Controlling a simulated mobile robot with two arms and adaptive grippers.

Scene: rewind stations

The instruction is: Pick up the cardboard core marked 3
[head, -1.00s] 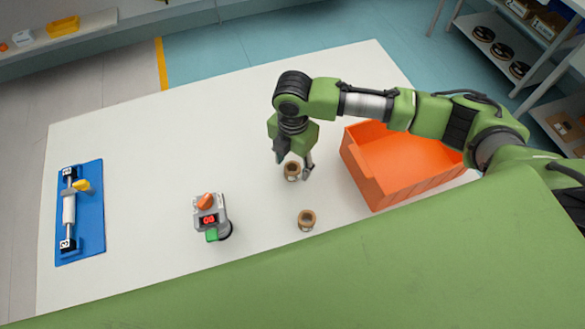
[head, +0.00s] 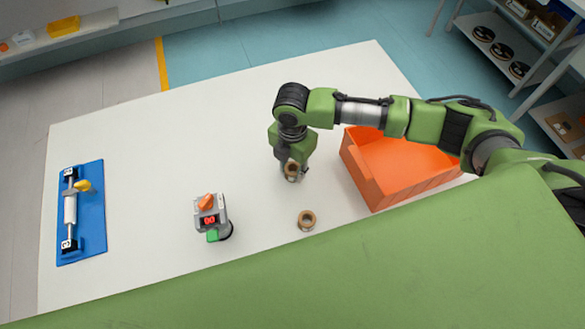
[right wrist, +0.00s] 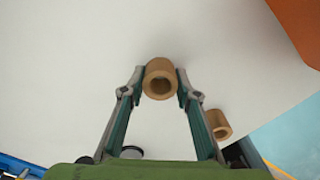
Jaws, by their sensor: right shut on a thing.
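Two brown cardboard cores show; I cannot read a number on either. My right gripper (head: 292,172) points down over the white table and is shut on the farther core (head: 292,167). In the right wrist view this core (right wrist: 160,79) sits between the two fingertips (right wrist: 160,84), its round opening facing the camera. Whether it touches the table is unclear. The other core (head: 306,219) stands free on the table, nearer to me; it also shows in the right wrist view (right wrist: 219,124). My left gripper is not in view.
An orange bin (head: 380,190) stands right of the gripper. A grey device (head: 210,216) with a red display, orange knob and green button stands left of the cores. A blue board (head: 95,235) with a white roller (head: 70,208) lies at far left. The table (head: 150,150) between is clear.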

